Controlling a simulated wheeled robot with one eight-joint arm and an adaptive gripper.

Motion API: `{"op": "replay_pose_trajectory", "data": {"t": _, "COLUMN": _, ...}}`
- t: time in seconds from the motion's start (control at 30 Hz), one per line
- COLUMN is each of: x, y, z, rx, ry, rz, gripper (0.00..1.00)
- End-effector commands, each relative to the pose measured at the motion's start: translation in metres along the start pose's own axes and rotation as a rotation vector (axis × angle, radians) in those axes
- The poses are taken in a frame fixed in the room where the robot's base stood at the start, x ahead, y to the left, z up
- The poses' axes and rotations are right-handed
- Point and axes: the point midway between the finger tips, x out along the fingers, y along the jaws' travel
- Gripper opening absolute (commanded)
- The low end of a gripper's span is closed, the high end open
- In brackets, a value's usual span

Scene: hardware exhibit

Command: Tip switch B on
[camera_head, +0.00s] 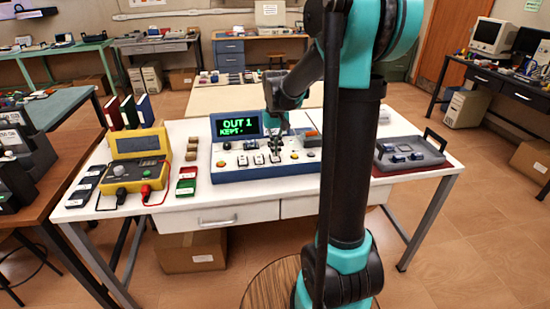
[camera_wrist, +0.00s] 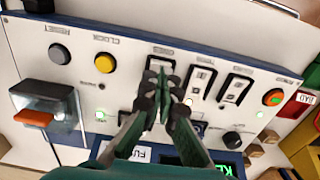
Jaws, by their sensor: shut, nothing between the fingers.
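The blue-framed white switch console (camera_head: 225,172) stands on the white table, and its screen (camera_head: 236,125) reads "OUT 1 KEPT -". A row of three rocker switches runs across its front panel: left (camera_head: 243,160), middle (camera_head: 259,159) and right (camera_head: 275,158). The wrist view shows them upside down, with the middle switch (camera_wrist: 201,84) and the head view's left switch (camera_wrist: 236,88) in clear sight. Their letters are too small to read, so I cannot tell which is B. My gripper (camera_wrist: 166,72) is shut and empty, its tips over the right-hand switch, partly hiding it. Contact is unclear.
The console also carries a grey button (camera_wrist: 59,53), a yellow button (camera_wrist: 104,63), an orange lever (camera_wrist: 33,117) under a clear guard and a black knob (camera_wrist: 232,139). A yellow meter (camera_head: 137,160) stands left; a grey tray (camera_head: 410,155) lies right.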

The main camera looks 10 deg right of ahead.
Motion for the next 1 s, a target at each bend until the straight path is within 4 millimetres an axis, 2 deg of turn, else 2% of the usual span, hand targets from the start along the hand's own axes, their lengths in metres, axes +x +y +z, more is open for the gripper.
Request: {"op": "replay_pose_trajectory", "data": {"t": 1.0, "x": 0.014, "y": 0.0, "z": 0.0, "rx": 0.0, "ry": 0.0, "rz": 0.0, "gripper": 0.0}}
